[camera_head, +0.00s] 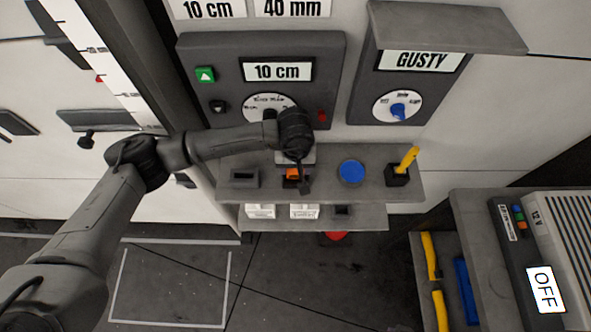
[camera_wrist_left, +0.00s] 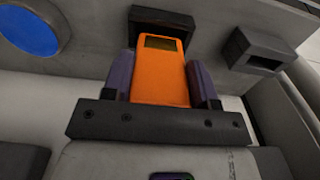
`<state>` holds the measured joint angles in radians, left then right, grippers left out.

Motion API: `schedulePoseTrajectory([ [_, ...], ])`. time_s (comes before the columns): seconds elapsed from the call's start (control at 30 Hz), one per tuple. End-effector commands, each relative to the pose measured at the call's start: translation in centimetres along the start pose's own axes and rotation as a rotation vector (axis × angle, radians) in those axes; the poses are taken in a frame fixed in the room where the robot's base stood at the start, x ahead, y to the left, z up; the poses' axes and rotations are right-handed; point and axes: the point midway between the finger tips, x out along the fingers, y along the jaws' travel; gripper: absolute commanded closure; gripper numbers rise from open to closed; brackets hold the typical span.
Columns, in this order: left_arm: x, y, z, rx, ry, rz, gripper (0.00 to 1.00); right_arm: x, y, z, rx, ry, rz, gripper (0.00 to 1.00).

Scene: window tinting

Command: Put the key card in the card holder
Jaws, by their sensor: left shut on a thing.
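My left gripper (camera_wrist_left: 164,78) is shut on the orange key card (camera_wrist_left: 160,75), with a purple-grey finger on each side of it. In the head view the gripper (camera_head: 298,184) is over the grey shelf, and a bit of the orange card (camera_head: 291,174) shows beside it. In the wrist view a dark open box (camera_wrist_left: 163,14) lies right behind the card's far end; whether the card is in it or only in front of it I cannot tell. A second slotted box (camera_head: 244,177) stands to the left on the shelf. Neither box carries a readable label. My right gripper is not in view.
A blue disc (camera_head: 351,172) and a dark cup with a yellow handle (camera_head: 408,158) stand to the right on the shelf (camera_head: 325,190). A panel with a dial (camera_head: 268,107) rises behind. White labelled boxes (camera_head: 260,210) sit on the lower shelf.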

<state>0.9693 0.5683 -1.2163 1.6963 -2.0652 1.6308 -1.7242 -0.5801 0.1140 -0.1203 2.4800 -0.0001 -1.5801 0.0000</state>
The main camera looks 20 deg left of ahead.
Motion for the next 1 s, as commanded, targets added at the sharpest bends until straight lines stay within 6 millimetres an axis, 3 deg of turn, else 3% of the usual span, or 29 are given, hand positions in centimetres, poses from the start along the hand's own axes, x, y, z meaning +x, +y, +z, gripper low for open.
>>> schedulePoseTrajectory([
  [0.03, 1.1, 0.0, 0.1, 0.0, -0.002, -0.001, 0.71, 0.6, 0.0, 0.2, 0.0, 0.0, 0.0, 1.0],
  [0.17, 2.5, 0.0, 0.1, 0.0, -0.002, -0.001, 0.71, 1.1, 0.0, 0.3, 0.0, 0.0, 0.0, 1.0],
  [0.6, 2.9, 0.0, 0.0, 0.0, 0.0, 0.0, 0.71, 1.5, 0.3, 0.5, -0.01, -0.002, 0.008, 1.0],
  [0.63, 2.8, 0.0, 0.0, 0.0, 0.0, 0.0, 0.45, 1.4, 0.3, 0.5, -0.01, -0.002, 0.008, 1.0],
  [0.87, 2.8, 0.0, 0.0, 0.0, 0.0, -0.001, 0.23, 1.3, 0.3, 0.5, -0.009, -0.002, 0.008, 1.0],
  [1.0, 2.8, 0.0, 0.0, 0.0, -0.001, -0.001, 0.22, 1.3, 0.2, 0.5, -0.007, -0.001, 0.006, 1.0],
])
